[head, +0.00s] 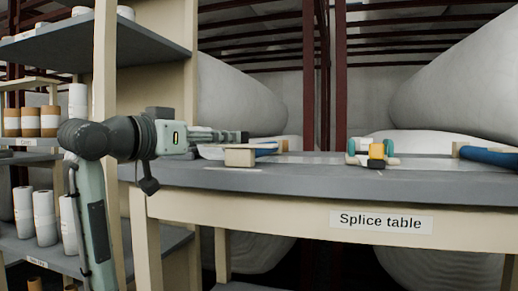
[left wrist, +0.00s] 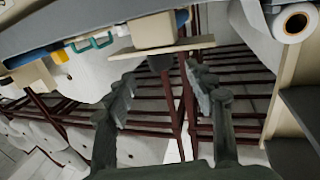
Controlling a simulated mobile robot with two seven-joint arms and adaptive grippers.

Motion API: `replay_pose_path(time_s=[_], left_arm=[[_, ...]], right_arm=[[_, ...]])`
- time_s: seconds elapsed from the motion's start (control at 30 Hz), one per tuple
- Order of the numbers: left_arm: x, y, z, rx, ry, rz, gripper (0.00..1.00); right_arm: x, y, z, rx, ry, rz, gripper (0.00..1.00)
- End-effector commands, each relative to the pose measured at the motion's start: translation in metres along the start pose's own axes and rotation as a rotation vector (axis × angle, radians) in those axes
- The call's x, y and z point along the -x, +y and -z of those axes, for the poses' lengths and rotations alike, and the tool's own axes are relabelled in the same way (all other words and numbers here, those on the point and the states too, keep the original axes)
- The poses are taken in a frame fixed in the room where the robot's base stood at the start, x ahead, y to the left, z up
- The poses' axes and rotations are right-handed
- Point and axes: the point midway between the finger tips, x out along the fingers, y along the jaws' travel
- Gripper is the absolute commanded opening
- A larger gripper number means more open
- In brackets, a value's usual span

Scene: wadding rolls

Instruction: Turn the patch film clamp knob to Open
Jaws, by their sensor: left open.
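My left gripper (head: 243,137) reaches in from the left over the splice table (head: 330,180). In the left wrist view its two fingers (left wrist: 160,73) are spread apart with nothing held. A beige block (head: 240,157) sits on the table just below the fingertips. The left wrist view shows this block (left wrist: 152,32) with a thin beige plate and a small dark stub (left wrist: 160,62) at the gap between the fingertips. The stub may be the clamp knob; I cannot read any mark on it, nor tell whether the fingers touch it. My right gripper is not in view.
A teal and yellow tool (head: 376,151) lies farther right on the table, near a blue roll (head: 488,155). A shelf with white rolls (head: 45,215) stands at the left. Large white wadding rolls (head: 460,75) lie behind. The table between block and tool is mostly clear.

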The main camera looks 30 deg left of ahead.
Motion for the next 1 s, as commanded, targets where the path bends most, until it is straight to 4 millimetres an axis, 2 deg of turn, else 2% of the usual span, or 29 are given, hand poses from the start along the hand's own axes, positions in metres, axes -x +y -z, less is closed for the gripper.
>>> replay_pose_path(time_s=[0.17,0.6,0.73,1.0], left_arm=[[-0.001,-0.001,0.008,0.003,0.021,-0.006,0.54],[-0.065,0.000,0.009,0.004,0.019,-0.006,0.54],[-0.072,0.000,0.009,0.002,0.020,-0.005,0.54],[-0.073,0.000,0.009,0.001,0.020,-0.004,0.53]], right_arm=[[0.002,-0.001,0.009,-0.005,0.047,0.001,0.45],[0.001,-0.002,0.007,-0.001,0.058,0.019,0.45],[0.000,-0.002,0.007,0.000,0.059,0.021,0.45],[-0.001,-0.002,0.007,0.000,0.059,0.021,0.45]])
